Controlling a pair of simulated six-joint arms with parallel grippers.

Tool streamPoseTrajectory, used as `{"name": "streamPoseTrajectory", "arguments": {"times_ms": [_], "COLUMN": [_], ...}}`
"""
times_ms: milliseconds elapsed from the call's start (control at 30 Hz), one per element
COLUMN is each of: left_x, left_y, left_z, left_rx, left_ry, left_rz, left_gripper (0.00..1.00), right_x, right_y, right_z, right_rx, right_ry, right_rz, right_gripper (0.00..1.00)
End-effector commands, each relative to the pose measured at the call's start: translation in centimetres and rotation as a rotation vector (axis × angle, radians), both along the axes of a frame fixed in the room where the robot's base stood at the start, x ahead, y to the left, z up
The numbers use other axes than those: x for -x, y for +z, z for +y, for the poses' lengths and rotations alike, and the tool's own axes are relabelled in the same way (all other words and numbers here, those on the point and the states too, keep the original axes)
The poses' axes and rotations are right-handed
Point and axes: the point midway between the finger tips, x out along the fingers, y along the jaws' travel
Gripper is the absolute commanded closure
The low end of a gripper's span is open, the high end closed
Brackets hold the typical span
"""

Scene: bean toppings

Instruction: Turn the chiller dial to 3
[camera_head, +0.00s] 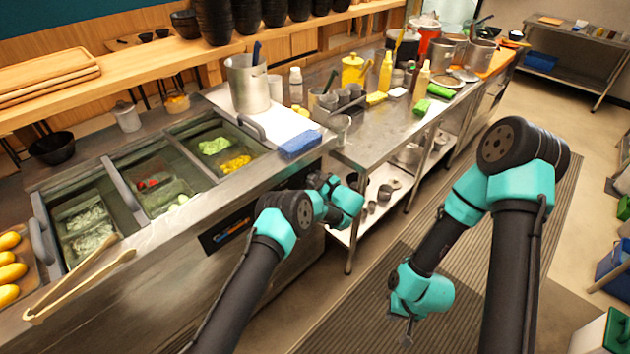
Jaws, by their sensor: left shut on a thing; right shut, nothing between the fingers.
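The chiller (218,192) is the steel counter with sunken food bins on the left. A dark panel with a small lit display (232,232) is on its front face. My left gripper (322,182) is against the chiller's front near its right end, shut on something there. The wrist hides its fingertips and the dial, so the dial's number cannot be read; by its place, the held thing is the dial. My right gripper (407,336) hangs low over the floor mat, shut and empty, away from the chiller.
Wooden tongs (80,285) lie across the chiller's front left edge. A steel pot (247,84) and a blue cloth (300,144) are on its right end. A steel table (375,140) with bottles and containers stands to the right. The floor mat (350,300) is clear below.

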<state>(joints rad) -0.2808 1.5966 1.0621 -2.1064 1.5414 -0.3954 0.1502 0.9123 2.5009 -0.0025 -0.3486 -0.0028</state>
Motion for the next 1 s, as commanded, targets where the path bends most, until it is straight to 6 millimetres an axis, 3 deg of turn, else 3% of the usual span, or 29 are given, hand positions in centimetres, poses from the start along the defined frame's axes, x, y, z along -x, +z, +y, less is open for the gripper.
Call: {"name": "streamPoseTrajectory", "arguments": {"times_ms": [367, 400, 667, 1000], "left_x": [0.02, 0.02, 0.01, 0.21], "left_y": [-0.02, -0.02, -0.01, 0.03], "left_z": [0.0, 0.0, 0.0, -0.28], "left_rx": [-0.006, -0.006, -0.005, -0.006], "left_ry": [0.001, 0.001, 0.001, 0.0], "left_rz": [0.005, 0.005, 0.005, 0.004], "left_gripper": [0.8, 0.55, 0.31, 0.31], "right_x": [0.0, 0.0, 0.0, 0.0], "right_y": [0.0, 0.0, 0.0, 0.0], "right_z": [0.0, 0.0, 0.0, 0.0], "right_rx": [0.0, 0.0, 0.0, 0.0], "right_ry": [0.0, 0.0, 0.0, 0.0], "right_rz": [0.0, 0.0, 0.0, 0.0], "right_gripper": [1.0, 1.0, 1.0, 1.0]}}
